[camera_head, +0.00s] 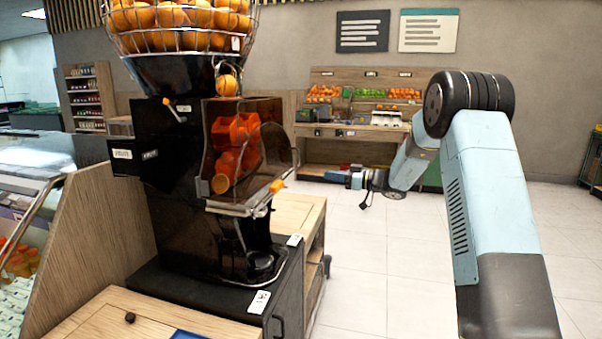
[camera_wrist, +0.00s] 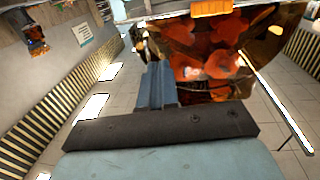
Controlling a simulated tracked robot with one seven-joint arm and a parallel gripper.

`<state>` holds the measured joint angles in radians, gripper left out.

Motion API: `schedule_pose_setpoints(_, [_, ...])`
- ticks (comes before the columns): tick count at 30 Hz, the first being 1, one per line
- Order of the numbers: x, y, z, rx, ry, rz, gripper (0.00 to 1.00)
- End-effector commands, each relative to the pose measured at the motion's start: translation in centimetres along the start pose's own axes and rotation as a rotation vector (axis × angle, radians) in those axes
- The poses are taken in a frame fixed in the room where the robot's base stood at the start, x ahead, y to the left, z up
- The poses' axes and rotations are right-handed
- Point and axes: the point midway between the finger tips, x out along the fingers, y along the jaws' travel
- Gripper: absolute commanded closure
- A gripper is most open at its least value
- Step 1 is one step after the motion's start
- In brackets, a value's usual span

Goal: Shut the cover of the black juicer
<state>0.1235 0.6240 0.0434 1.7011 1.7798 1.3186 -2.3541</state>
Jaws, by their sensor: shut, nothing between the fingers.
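The black juicer (camera_head: 175,165) stands left of centre in the head view, with red-orange pressing parts (camera_head: 236,143) inside. Its clear, brown-tinted cover (camera_head: 282,153) stands out from the body at the right, appearing at least partly open, with an orange handle (camera_head: 277,185) at its lower edge. My gripper (camera_head: 328,176) is right of the cover, apart from it in the head view. In the wrist view its blue fingers (camera_wrist: 156,70) are together and empty. The pressing parts (camera_wrist: 205,55) and an orange piece (camera_wrist: 212,8) show beyond them. Exact finger-to-cover distance cannot be told.
A wire basket of oranges (camera_head: 185,38) tops the juicer. A wooden counter (camera_head: 150,315) is in front and a glass display case (camera_head: 50,165) at left. A produce stand (camera_head: 345,150) is behind. The tiled floor (camera_head: 365,265) at right is clear.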

Motion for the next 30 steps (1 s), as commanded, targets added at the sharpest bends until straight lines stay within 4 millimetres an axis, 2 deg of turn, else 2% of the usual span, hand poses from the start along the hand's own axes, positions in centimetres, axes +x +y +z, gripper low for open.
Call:
schedule_pose_setpoints(5, [1.5,0.0,0.1,-0.003,0.002,-0.002,1.00])
schedule_pose_setpoints(21, [10.7,-0.1,0.1,-0.001,0.001,-0.003,1.00])
schedule_pose_setpoints(30, [13.6,-0.1,0.1,-0.002,0.000,-0.001,1.00])
